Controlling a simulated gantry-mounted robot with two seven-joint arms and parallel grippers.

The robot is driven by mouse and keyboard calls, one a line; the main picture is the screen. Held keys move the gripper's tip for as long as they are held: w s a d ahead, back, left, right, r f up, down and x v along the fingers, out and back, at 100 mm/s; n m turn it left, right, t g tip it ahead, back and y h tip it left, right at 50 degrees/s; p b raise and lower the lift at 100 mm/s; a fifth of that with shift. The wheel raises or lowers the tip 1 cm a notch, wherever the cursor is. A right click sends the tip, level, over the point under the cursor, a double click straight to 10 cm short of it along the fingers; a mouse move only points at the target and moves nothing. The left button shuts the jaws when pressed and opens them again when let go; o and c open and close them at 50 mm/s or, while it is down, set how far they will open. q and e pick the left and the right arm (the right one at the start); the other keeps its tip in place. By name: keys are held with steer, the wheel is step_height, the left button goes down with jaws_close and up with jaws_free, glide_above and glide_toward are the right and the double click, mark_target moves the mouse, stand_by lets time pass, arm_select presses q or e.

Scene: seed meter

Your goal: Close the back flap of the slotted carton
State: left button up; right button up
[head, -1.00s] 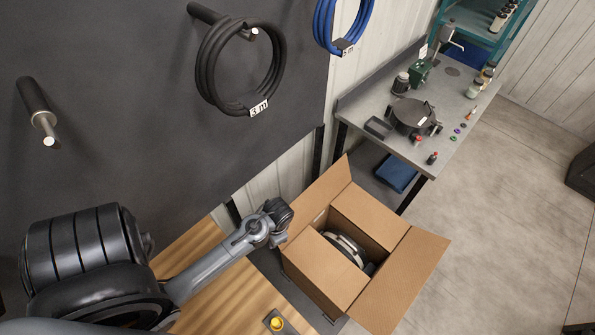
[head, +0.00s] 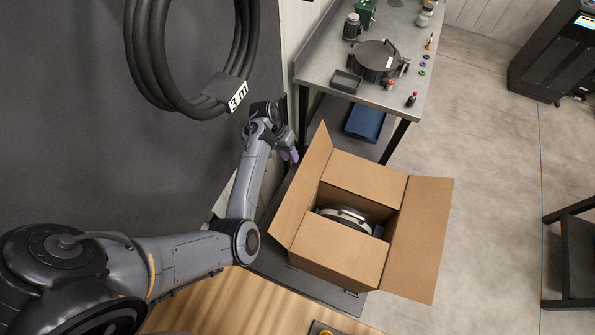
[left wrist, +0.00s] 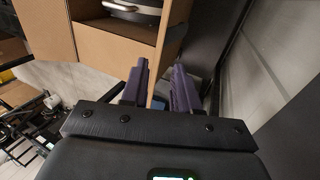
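The slotted carton (head: 338,253) stands open on a dark surface, with a round grey and black device (head: 345,218) inside. Its near flap and far flap (head: 361,178) lie inward over parts of the opening, leaving a gap between. The left flap (head: 303,187), on the wall side, stands up and leans outward. The right flap (head: 418,240) is spread outward. My left gripper (head: 292,155) is beside the upper end of the left flap, on its outer side. In the left wrist view its purple fingers (left wrist: 163,78) are apart and empty, with the carton (left wrist: 113,40) beyond. My right gripper is out of view.
A grey workbench (head: 420,50) with a black round housing (head: 377,60) stands behind the carton. A black hose coil (head: 150,60) hangs on the dark wall panel at left. Bare floor (head: 490,190) lies to the right.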

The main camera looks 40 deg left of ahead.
mark_target(299, 171)
arm_select(q)
steer(key=x, duration=1)
steer(key=shift+a+b, duration=0.1)
steer(key=shift+b, duration=0.25)
jaws_close()
stand_by(1.0)
